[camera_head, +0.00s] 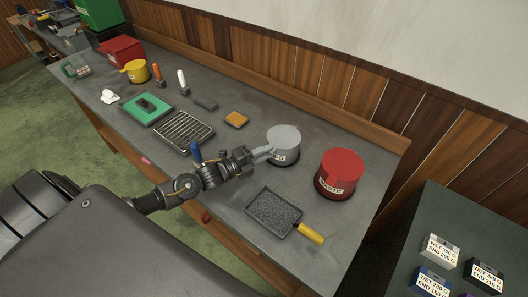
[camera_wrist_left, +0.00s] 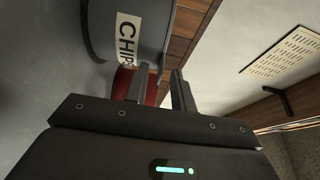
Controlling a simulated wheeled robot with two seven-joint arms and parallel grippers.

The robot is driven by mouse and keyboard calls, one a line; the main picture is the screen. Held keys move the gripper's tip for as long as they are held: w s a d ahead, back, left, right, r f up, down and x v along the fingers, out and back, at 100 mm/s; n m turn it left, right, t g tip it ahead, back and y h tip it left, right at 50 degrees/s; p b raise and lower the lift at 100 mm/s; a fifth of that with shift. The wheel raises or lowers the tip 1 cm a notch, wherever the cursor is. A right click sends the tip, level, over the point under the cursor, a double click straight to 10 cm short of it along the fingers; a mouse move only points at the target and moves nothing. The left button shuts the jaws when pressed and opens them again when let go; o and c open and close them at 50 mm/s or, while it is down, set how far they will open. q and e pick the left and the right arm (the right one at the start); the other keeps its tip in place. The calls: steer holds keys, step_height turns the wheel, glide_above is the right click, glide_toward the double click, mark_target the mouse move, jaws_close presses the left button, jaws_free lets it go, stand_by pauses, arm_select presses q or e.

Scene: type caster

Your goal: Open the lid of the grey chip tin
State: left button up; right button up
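The grey chip tin (camera_head: 284,153) stands upright on the bench with its grey lid (camera_head: 284,134) on top, which looks closed. In the left wrist view the tin (camera_wrist_left: 105,25) fills the upper left, with its "CHIPS" label tilted. My left gripper (camera_head: 264,152) is at the tin's left side, near the lid's edge. Its fingers (camera_wrist_left: 160,88) stand apart, with a gap between them, close to the tin's rim. I cannot tell whether they touch it. My right gripper is not in view.
A red waste tin (camera_head: 340,172) stands right of the chip tin. A dark pan (camera_head: 273,212) with a yellow handle lies in front. The wood-panelled wall runs behind the bench.

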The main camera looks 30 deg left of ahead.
arm_select(q)
jaws_close()
stand_by(1.4)
